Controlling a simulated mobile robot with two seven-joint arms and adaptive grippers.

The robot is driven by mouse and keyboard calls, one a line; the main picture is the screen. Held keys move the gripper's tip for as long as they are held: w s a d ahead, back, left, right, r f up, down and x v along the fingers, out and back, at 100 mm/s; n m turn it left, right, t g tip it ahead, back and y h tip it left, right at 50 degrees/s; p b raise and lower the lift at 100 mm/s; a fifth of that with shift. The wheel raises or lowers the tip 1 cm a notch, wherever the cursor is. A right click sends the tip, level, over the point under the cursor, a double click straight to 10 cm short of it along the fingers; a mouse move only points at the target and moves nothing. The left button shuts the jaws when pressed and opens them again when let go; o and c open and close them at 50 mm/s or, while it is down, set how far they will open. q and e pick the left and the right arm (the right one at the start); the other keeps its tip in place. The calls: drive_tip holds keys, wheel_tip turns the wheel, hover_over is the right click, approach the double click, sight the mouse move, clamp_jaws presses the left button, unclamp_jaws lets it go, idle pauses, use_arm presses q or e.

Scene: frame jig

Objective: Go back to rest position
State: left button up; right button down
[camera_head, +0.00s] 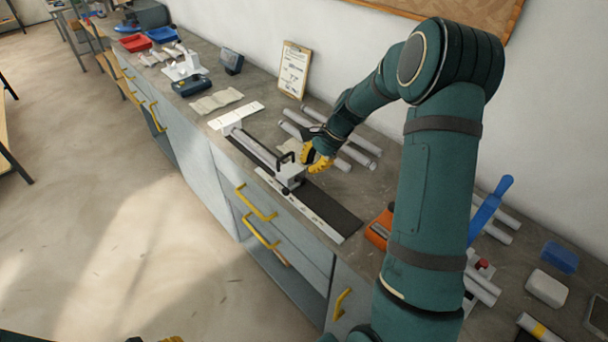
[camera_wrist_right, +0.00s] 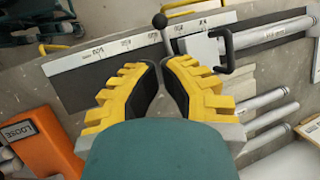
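My right gripper (camera_head: 317,160) is above the counter beside the measuring jig (camera_head: 335,200), at the end of my raised right arm. In the right wrist view its two yellow fingers (camera_wrist_right: 162,75) have a narrow gap between them and nothing in it. The jig's clamp (camera_head: 288,174), with a black handle and a ball knob (camera_wrist_right: 160,20), is close to the fingertips. I cannot tell from these views whether they touch. Only a yellow sliver of my left gripper (camera_head: 170,339) shows at the bottom edge of the head view.
Grey tubes (camera_head: 362,142) lie behind the jig, near the wall. A clipboard (camera_head: 293,70) leans on the wall. The floor (camera_head: 130,230) left of the cabinets is clear.

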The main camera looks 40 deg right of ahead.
drive_tip(key=shift+v, duration=1.8)
